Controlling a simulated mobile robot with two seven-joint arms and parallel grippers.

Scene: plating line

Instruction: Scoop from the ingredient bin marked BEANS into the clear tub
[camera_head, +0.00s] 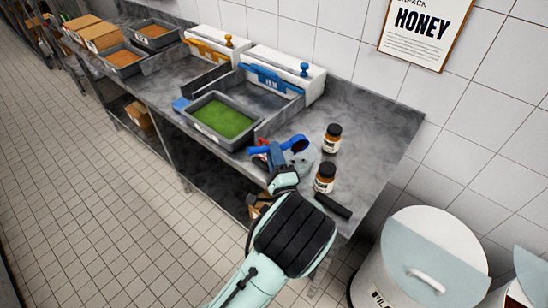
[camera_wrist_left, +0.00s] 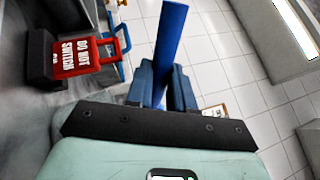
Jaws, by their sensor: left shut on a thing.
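My left gripper (camera_head: 276,158) is shut on the blue handle of a scoop (camera_head: 295,144) and holds it over the front of the steel counter, right of the bins. In the left wrist view the blue handle (camera_wrist_left: 171,35) stands up between the fingers (camera_wrist_left: 163,88). A grey bin of green contents (camera_head: 237,144) sits to the left of the gripper; its front label is too small to read, so I cannot confirm BEANS. A faint clear shape, perhaps the clear tub (camera_head: 307,160), is just right of the gripper, partly hidden. My right gripper is out of view.
Two brown jars with black lids (camera_head: 332,141) (camera_head: 325,180) and a black bar (camera_head: 333,206) stand or lie near the counter's right end. A red DO NOT SWITCH tag (camera_wrist_left: 78,57) is close by. Bins of orange-brown contents (camera_head: 124,69) are farther left. A white lidded barrel (camera_head: 405,262) stands at right.

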